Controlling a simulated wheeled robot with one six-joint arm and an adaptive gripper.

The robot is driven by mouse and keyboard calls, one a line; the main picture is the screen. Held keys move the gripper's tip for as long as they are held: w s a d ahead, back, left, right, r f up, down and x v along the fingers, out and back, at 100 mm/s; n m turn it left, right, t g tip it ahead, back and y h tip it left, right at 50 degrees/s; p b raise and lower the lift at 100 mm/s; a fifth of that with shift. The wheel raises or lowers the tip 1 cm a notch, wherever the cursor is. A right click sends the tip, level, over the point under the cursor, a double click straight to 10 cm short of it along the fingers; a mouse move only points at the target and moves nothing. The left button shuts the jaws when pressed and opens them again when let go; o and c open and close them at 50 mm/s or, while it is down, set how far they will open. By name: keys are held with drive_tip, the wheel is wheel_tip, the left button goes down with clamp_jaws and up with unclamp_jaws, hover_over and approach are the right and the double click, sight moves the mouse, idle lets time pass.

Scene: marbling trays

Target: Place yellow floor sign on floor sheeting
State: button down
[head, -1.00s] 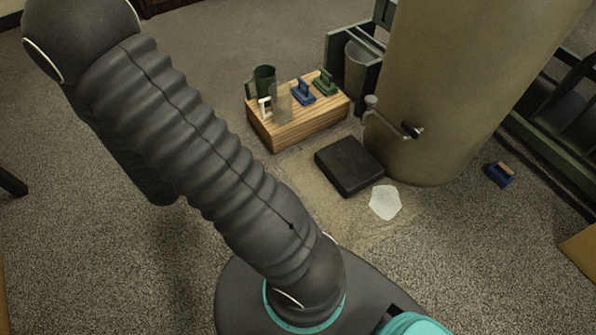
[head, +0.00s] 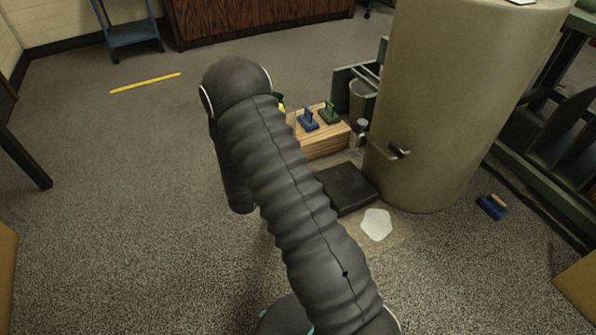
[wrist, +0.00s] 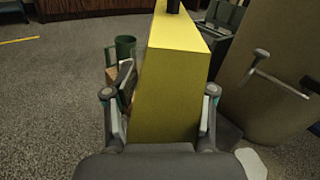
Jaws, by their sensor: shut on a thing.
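The yellow floor sign (wrist: 168,95) stands upright in the middle of the wrist view, between the two fingers of my gripper (wrist: 160,98), which is shut on it. A dark piece sits on its top. The floor sheeting (head: 400,228) is a thin tan patch under and around a black block and a white patch, partly covered by my arm.
The black block (head: 347,189) and white patch (head: 376,224) lie by the large tan cylinder (head: 430,110) with its tap. A wooden box (head: 325,140) bears blue and green tools. A blue-handled tool (head: 492,207) lies at right. Open carpet is at left, with a yellow floor strip (head: 145,83).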

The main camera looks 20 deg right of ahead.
drive_tip(key=d+f+m+g+h+b, duration=0.2)
drive_tip(key=d+f+m+g, duration=0.1)
drive_tip(key=f, duration=0.8)
drive_tip(key=d+f+m+g+h+b, duration=0.2)
drive_tip(key=d+f, duration=0.4)
drive_tip(key=f, duration=0.5)
drive_tip(key=shift+s+m+g+h, duration=0.15)
drive_tip(key=shift+m+g+h, duration=0.35)
drive_tip(key=shift+g, duration=0.4)
drive_tip(key=shift+f+b, duration=0.55)
drive_tip(key=shift+b, duration=0.2)
drive_tip(key=shift+c, duration=1.6)
unclamp_jaws()
drive_tip(key=shift+a, duration=0.1)
drive_tip(key=v, duration=1.2)
